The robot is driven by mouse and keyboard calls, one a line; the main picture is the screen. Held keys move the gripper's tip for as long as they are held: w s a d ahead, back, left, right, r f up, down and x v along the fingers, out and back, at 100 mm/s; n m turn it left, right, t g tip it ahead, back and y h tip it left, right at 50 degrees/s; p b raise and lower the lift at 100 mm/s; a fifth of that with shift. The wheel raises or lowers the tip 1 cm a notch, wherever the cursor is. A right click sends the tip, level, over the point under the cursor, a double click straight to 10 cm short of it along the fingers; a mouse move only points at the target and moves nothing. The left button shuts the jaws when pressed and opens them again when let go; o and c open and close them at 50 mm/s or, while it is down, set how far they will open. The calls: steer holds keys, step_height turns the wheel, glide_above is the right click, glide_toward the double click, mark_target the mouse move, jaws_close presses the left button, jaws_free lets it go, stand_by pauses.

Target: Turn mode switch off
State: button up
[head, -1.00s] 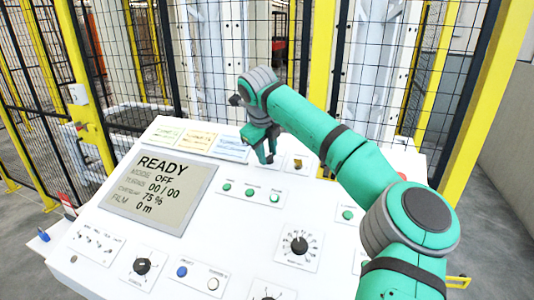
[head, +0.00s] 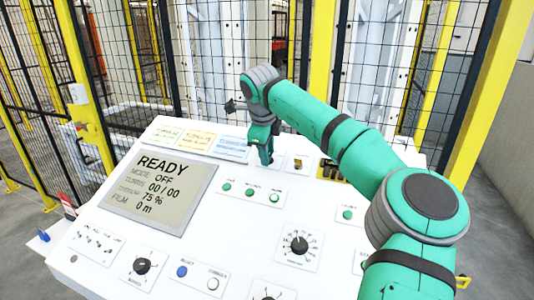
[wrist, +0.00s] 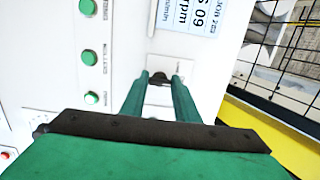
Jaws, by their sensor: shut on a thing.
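The white control panel (head: 100,226) carries a display (head: 158,192) that reads READY and MODE OFF. My gripper (head: 266,162) is at the panel's upper middle, pointing down, to the right of the blue-edged card. In the wrist view the fingertips of my gripper (wrist: 160,80) are closed around a small dark switch (wrist: 158,78) on the panel. The fingers cover much of the switch, and I cannot read a label that shows whether it is the mode switch.
Three green lamps (head: 250,190) sit just below my gripper. A small switch plate (head: 298,163) is to its right. A dial (head: 299,244) and other knobs are lower on the panel. Mesh fencing (head: 220,60) with yellow posts stands behind.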

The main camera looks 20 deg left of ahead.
steer(key=shift+d, duration=0.15)
steer(key=o, duration=1)
steer(key=shift+o, duration=0.2)
steer(key=shift+r, duration=0.1)
steer(key=v, duration=1)
steer(key=shift+r, duration=0.35)
steer(key=shift+s, duration=0.2)
